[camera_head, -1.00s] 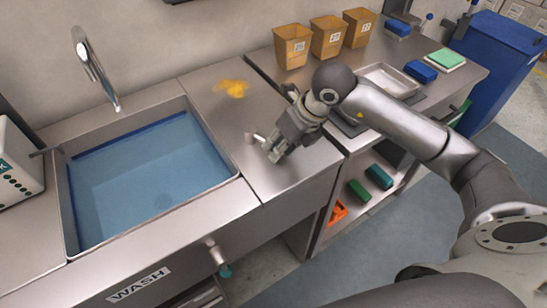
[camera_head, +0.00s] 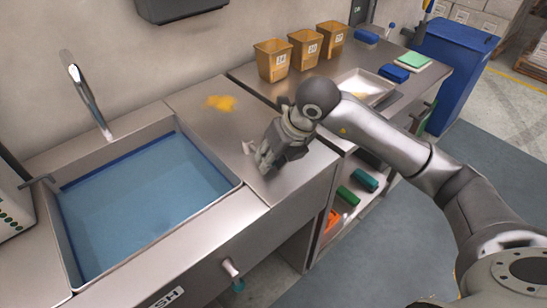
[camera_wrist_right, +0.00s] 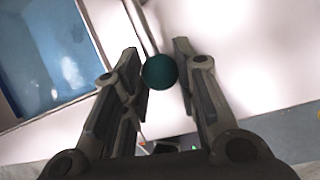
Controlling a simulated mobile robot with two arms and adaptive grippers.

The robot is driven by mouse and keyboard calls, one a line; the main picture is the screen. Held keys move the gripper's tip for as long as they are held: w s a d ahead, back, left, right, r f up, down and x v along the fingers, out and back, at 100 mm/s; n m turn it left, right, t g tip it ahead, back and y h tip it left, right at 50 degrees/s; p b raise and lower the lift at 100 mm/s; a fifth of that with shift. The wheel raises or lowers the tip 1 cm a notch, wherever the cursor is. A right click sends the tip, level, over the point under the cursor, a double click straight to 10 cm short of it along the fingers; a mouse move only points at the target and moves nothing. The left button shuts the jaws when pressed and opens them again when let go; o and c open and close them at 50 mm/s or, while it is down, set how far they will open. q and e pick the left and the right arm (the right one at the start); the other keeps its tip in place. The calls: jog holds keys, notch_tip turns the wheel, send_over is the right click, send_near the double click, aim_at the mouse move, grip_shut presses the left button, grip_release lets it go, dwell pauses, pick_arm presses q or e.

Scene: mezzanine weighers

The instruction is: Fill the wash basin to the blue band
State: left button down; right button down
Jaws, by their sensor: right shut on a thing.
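The wash basin (camera_head: 238,184) is sunk in the steel counter at left and holds blue water (camera_head: 145,205). The dark blue band (camera_head: 120,163) shows along its back wall, just above the water; I cannot tell whether they touch. The spout (camera_head: 88,95) stands behind the basin, and I see no stream from it. My right gripper (camera_head: 262,163) is low over the counter right of the basin, at a small pale lever (camera_head: 248,147). In the right wrist view, its fingers (camera_wrist_right: 162,60) are shut on a round teal knob (camera_wrist_right: 160,71) on a thin rod. My left gripper is out of view.
A second handle (camera_head: 230,267) with a teal end sticks out of the basin's front. A yellow smear (camera_head: 221,103) lies on the counter behind my gripper. Several tan bins (camera_head: 272,62) and a steel tray (camera_head: 366,84) stand on the bench at right.

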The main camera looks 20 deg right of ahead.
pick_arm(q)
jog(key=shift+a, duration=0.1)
pick_arm(e)
jog(key=shift+a, duration=0.1)
jog(key=c, duration=1.1)
grip_release()
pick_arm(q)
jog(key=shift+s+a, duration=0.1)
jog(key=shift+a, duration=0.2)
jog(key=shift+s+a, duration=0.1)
pick_arm(e)
jog(key=shift+r, duration=0.15)
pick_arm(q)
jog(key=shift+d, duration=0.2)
pick_arm(e)
jog(key=v, duration=1.1)
jog(key=shift+s+r, duration=0.2)
jog(key=shift+r, duration=0.15)
